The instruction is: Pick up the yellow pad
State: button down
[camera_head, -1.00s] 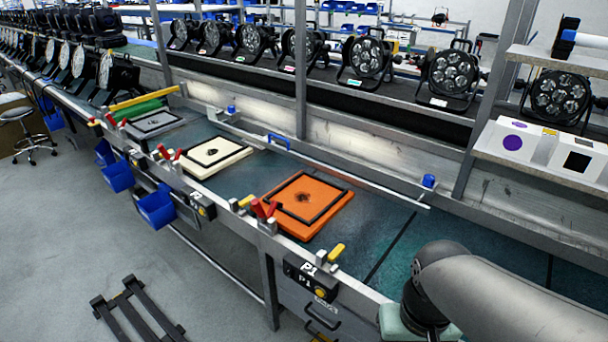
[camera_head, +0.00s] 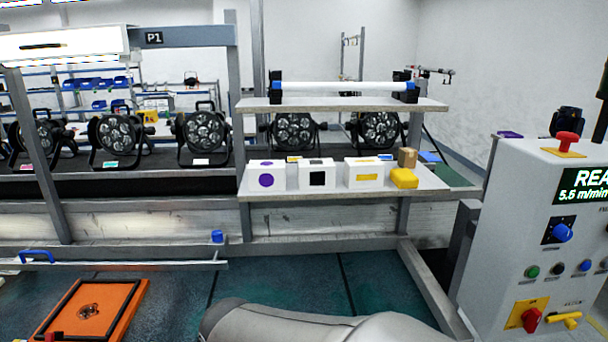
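A yellow pad (camera_head: 404,178), a small soft-looking block, sits at the right front corner of the lower shelf (camera_head: 330,197). It is just right of a white box with a yellow rectangle (camera_head: 364,174) on its face, and in front of a small brown block (camera_head: 407,157). My gripper is out of view. Only a grey link of my arm shows at the bottom middle, below and in front of the shelf.
White boxes with a purple dot (camera_head: 266,176) and a black square (camera_head: 316,174) share the shelf. An upper shelf (camera_head: 340,105) hangs above. A control panel (camera_head: 545,240) stands at right. An orange plate (camera_head: 110,292) lies on the dark bench at left.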

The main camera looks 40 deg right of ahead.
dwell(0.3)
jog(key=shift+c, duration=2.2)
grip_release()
